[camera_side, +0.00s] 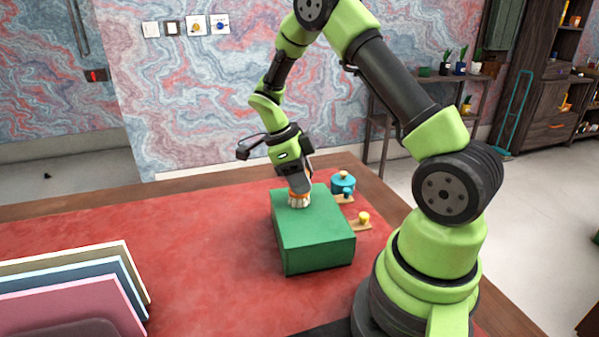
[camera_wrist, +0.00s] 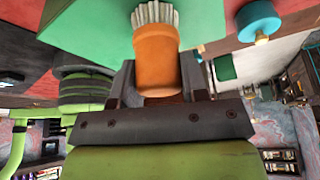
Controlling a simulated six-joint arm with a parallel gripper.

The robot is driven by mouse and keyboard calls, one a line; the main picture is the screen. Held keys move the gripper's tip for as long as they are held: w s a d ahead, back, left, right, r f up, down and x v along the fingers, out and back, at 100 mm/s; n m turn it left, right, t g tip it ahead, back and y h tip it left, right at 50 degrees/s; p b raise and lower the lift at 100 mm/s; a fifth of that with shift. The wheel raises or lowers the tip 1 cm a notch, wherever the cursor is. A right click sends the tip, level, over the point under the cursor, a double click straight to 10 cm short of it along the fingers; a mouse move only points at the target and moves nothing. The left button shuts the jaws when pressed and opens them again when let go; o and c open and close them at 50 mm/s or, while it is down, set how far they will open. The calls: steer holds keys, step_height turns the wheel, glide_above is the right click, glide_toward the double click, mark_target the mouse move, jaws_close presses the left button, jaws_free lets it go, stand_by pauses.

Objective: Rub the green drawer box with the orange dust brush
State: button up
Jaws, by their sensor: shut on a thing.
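The green drawer box (camera_side: 315,240) stands on the red desk top, right of the middle in the side view. Its green surface also fills the top of the wrist view (camera_wrist: 90,30). My gripper (camera_side: 297,190) points down over the far left part of the box top. It is shut on the orange dust brush (camera_wrist: 155,60), whose pale bristles (camera_wrist: 155,13) point away from the jaws. In the side view the brush (camera_side: 299,202) shows just under the jaws, with its bristles at the box top. The jaws hide part of its handle.
Upright panels (camera_side: 75,290) stand at front left. The red desk (camera_side: 190,235) is clear between.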

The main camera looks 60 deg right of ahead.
steer(key=shift+s+a, duration=1.35)
steer(key=shift+a, duration=0.25)
steer(key=shift+s+a, duration=1.35)
steer(key=shift+a, duration=0.25)
step_height(320, 180, up, 8)
steer(key=shift+r, duration=0.15)
steer(key=shift+w, duration=0.15)
